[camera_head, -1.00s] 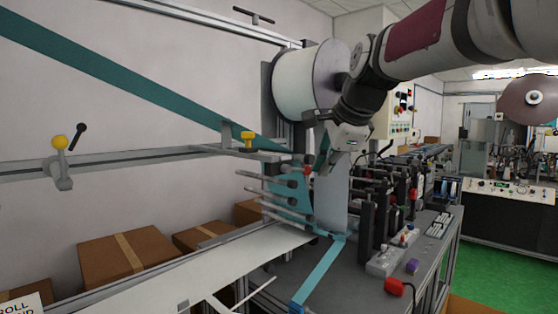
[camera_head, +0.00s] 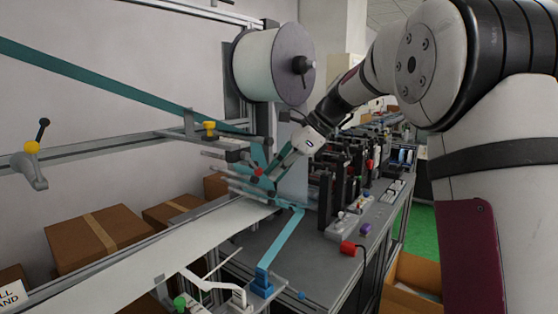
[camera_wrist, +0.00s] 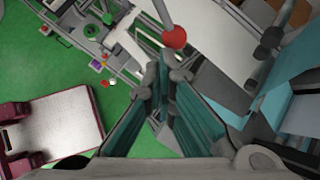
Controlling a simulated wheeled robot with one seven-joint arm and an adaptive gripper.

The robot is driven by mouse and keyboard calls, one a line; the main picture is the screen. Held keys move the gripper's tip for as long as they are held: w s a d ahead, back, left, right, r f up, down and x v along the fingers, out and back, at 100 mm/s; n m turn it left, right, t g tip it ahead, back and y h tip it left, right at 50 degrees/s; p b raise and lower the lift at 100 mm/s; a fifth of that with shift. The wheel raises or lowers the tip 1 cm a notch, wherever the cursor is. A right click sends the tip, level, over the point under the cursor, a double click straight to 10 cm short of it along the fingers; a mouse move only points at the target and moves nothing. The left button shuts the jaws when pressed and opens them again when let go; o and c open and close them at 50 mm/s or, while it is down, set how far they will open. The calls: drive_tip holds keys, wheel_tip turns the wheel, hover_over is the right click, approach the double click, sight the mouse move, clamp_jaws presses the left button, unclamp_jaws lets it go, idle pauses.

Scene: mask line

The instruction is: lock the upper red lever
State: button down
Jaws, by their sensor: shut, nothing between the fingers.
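The red lever shows as a red ball knob (camera_head: 258,172) among grey rollers beside the teal web, under the big white roll. In the wrist view the red knob (camera_wrist: 175,38) sits on a grey rod that comes in from the top edge. My gripper (camera_head: 272,168) is just right of the knob in the head view. In the wrist view my gripper (camera_wrist: 166,75) has its teal-padded fingers meeting near the tips, with nothing held. The knob is just beyond the tips; whether they touch is unclear. Any other red lever cannot be made out.
The white roll (camera_head: 268,65) hangs above the rollers. Machine blocks (camera_head: 335,180) stand right of my gripper. Cardboard boxes (camera_head: 100,238) lie behind the white belt.

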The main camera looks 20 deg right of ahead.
drive_tip(key=a+f+g+y, duration=0.1)
drive_tip(key=s+a+f+m+g+y, duration=0.1)
drive_tip(key=y, duration=0.1)
drive_tip(key=shift+s+m+y, duration=0.1)
drive_tip(key=shift+m+y, duration=0.2)
drive_tip(key=shift+r, duration=0.15)
drive_tip(key=shift+r, duration=0.7)
